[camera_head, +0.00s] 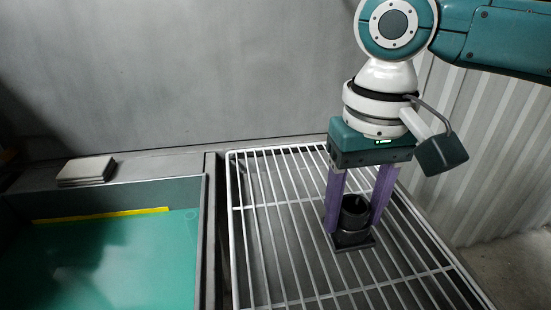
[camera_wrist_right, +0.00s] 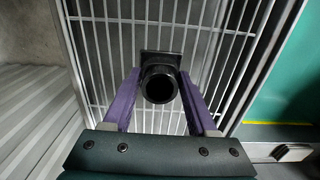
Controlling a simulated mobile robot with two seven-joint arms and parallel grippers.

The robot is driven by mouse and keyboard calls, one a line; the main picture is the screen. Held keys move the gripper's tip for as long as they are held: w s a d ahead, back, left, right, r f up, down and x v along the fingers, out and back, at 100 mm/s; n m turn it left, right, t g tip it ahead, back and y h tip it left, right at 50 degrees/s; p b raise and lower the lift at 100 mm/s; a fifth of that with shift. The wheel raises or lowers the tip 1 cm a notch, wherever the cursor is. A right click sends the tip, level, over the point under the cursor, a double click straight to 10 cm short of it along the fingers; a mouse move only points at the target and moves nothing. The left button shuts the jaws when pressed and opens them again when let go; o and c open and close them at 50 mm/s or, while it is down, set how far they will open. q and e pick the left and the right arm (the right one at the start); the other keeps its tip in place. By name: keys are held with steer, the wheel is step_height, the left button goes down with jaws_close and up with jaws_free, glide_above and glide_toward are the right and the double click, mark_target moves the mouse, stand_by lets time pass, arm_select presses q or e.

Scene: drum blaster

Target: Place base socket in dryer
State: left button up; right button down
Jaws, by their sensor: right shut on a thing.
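The base socket (camera_head: 354,214) is a dark, round, open-topped cylinder on a square flange, upright at the white wire rack in the head view. My right gripper (camera_head: 353,220) points down over the rack, its two purple fingers on either side of the socket and shut on it. In the right wrist view the socket (camera_wrist_right: 160,84) sits between the purple fingertips (camera_wrist_right: 158,88), with its square plate beyond. Whether the plate rests on the wires or hangs just above them is hard to tell. My left gripper is not in view.
The white wire rack (camera_head: 262,207) has a raised rim and free room left of the socket. A green-floored basin (camera_head: 120,262) with a yellow strip (camera_head: 101,216) lies at the left. Flat tiles (camera_head: 86,170) lie on its back ledge. Grey walls stand behind and right.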

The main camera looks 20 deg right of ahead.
mark_target(350, 227)
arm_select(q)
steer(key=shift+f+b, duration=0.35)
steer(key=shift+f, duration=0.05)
arm_select(e)
step_height(350, 227, down, 3)
steer(key=shift+f, duration=0.2)
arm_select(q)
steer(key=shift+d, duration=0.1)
arm_select(e)
steer(key=shift+c, duration=1)
jaws_free()
steer(key=shift+f, duration=0.1)
